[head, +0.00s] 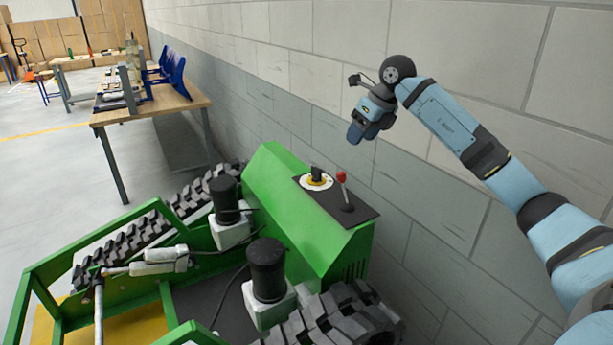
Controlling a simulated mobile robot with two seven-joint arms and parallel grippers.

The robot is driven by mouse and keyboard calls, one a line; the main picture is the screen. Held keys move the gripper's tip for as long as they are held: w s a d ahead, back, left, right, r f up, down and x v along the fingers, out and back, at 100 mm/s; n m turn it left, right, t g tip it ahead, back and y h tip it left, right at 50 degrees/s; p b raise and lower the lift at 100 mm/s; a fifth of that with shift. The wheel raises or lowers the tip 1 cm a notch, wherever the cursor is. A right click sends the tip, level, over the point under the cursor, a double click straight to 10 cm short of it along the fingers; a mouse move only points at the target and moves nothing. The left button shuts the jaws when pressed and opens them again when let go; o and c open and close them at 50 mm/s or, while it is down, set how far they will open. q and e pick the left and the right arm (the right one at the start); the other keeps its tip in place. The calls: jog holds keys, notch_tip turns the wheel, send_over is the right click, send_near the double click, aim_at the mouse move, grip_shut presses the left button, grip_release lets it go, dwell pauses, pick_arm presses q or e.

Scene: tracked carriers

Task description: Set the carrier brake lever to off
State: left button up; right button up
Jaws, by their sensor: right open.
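The green tracked carrier (270,192) stands in front of me, with a dark control panel (357,214) on its sloped top. A lever with a red knob (341,178) stands up from a black base on this panel; it is likely the brake lever, but no label can be read. A black rotary knob on a white and yellow disc (317,182) is to its left. My right gripper (355,135) is open and empty, above and slightly right of the red knob, clear of it. My left gripper is not in view.
A block wall (440,235) runs close behind the carrier on the right. Black rubber tracks (345,318) and dark-capped cylinders (267,268) are on the carrier. The air around the panel is free.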

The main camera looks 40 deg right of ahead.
jog(key=p, duration=0.1)
send_near(344, 189)
jog(key=w+f, duration=0.1)
jog(key=w, duration=0.1)
jog(key=w+f, duration=0.1)
jog(key=f, duration=0.1)
jog(key=w+a+f, duration=0.1)
jog(key=w, duration=0.1)
jog(key=shift+w+f, duration=0.3)
jog(key=shift+w, duration=0.05)
jog(key=shift+w+f, duration=0.15)
jog(key=shift+f, duration=0.2)
grip_shut()
